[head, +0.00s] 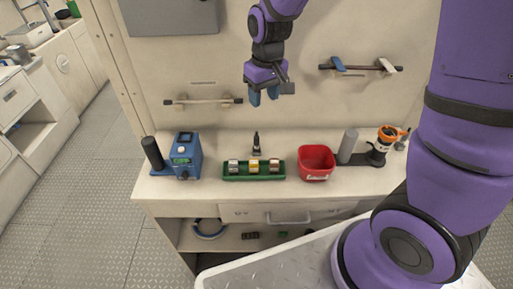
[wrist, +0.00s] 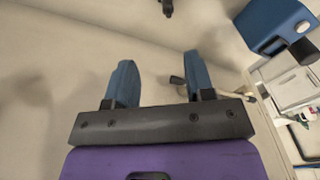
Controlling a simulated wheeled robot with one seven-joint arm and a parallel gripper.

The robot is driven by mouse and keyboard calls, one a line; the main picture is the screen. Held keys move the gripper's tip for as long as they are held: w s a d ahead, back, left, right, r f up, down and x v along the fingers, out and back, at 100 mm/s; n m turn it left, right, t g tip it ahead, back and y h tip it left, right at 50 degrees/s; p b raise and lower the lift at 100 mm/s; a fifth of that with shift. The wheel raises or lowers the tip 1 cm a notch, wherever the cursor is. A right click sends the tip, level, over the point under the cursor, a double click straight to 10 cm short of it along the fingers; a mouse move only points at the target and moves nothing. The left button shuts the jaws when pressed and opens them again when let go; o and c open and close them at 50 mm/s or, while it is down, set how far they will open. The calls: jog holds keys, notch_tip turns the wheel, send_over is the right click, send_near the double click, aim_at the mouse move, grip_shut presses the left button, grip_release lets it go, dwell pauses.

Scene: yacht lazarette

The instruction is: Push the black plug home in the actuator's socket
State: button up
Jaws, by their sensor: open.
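My gripper (head: 264,97) hangs open and empty above the middle of the bench, near the back wall. Its two blue fingers stand apart in the wrist view (wrist: 158,66), with nothing between them. A blue box-shaped unit (head: 185,155), which looks like the actuator, stands at the left of the bench, below and left of my gripper. It is at the upper right of the wrist view (wrist: 268,22). A dark round piece (head: 183,174) on its front may be the black plug; it also shows in the wrist view (wrist: 303,49). How deep it sits is unclear.
A black cylinder (head: 153,153) stands left of the blue unit. A green tray (head: 228,177) with small blocks, a black upright tool (head: 256,142) and a red bin (head: 316,162) occupy the middle. A grey cylinder (head: 348,145) and orange-topped item (head: 387,136) stand right. A rail (head: 203,101) juts from the wall.

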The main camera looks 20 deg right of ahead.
send_over(257, 136)
jog(key=w, duration=0.1)
jog(key=shift+n+g, duration=0.3)
jog(key=shift+g, duration=0.1)
notch_tip(257, 136, down, 6)
jog(key=shift+w+a, duration=0.1)
jog(key=shift+w, duration=0.05)
notch_tip(257, 136, down, 6)
jog(key=shift+r, duration=0.2)
jog(key=shift+s+f, duration=0.25)
jog(key=shift+f, duration=1.05)
jog(key=shift+s+f, duration=0.2)
jog(key=shift+f, duration=1.1)
grip_shut()
